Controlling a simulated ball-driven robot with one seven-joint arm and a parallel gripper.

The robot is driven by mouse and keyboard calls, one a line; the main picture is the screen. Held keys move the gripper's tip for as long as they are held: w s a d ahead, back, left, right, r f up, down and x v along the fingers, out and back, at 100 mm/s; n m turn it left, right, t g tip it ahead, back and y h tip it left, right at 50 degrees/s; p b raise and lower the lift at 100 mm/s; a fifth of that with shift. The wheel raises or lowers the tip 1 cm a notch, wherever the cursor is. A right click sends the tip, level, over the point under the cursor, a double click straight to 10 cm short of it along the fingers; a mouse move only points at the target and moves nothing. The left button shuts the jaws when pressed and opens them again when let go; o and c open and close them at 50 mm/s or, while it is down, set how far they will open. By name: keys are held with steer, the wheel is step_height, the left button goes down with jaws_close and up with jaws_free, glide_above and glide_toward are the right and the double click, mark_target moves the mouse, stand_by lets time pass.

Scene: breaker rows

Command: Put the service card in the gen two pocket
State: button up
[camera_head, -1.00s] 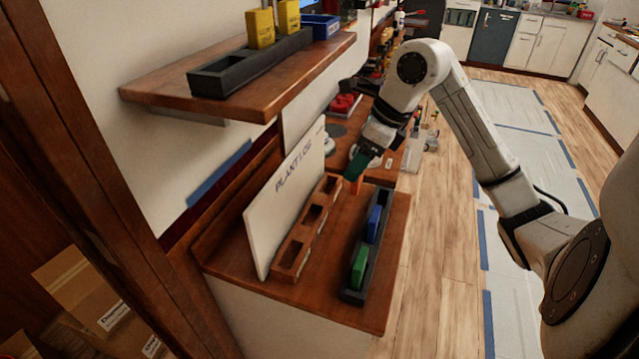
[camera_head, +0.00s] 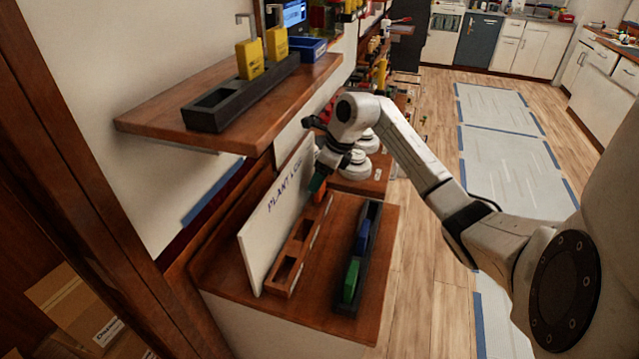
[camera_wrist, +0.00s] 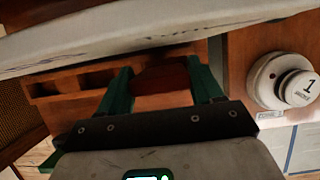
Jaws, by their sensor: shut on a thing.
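My gripper (camera_head: 317,184) has green fingers and is at the far end of the wooden pocket rack (camera_head: 282,290), close to the white board. It is shut on an orange-red piece, seemingly the service card (camera_head: 320,196), whose lower part shows below the fingers. In the wrist view a dark red surface (camera_wrist: 162,78) lies between the two fingers, in shadow. The rack has open, empty pockets at its near end, and it also shows in the wrist view (camera_wrist: 60,90). Which pocket is gen two cannot be read. Whether the card touches the rack is hidden.
The white "PLANT LOG" board (camera_head: 262,235) stands behind the rack. A black tray (camera_head: 345,308) with a green block (camera_head: 350,282) and a blue block (camera_head: 363,237) lies right. A wooden shelf (camera_head: 150,118) overhangs at left. White round knobs (camera_head: 355,172) stand beyond.

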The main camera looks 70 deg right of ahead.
step_height(320, 180, down, 3)
steer(key=shift+w+p, duration=0.1)
steer(key=shift+p, duration=0.45)
steer(key=shift+d+f, duration=0.1)
steer(key=shift+f, duration=0.1)
steer(key=shift+f, duration=0.2)
steer(key=shift+f+b, duration=0.15)
steer(key=shift+b, duration=0.15)
steer(key=o, duration=1.1)
steer(key=shift+f, duration=0.1)
steer(key=shift+c, duration=0.2)
steer(key=shift+r, duration=0.4)
steer(key=b+v, duration=0.1)
steer(key=v, duration=1.1)
